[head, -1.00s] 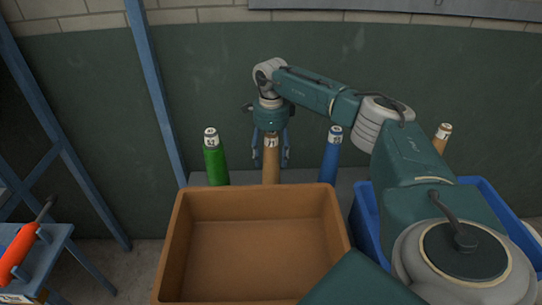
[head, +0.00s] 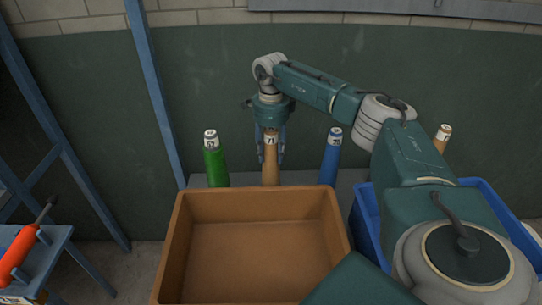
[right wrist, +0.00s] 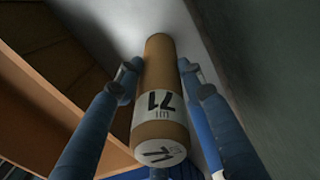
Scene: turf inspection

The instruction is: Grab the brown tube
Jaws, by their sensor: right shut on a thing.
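The brown tube (head: 270,164) stands on the grey surface behind the brown box, between the green and blue tubes. Its label reads 71 in the right wrist view (right wrist: 162,115). My right gripper (head: 269,158) comes down over it from above, with one finger on each side, and is shut on it. In the right wrist view the blue fingers (right wrist: 158,72) flank the tube's body. A second brown tube (head: 442,138) shows at the far right, partly hidden by my right arm. My left gripper is not in view.
A green tube (head: 215,162) stands left of the held tube and a blue tube (head: 330,160) right of it. An empty brown box (head: 178,240) is in front. A blue bin (head: 500,205) lies right, partly behind my arm. An orange-red tool (head: 18,252) rests on a blue stand at left.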

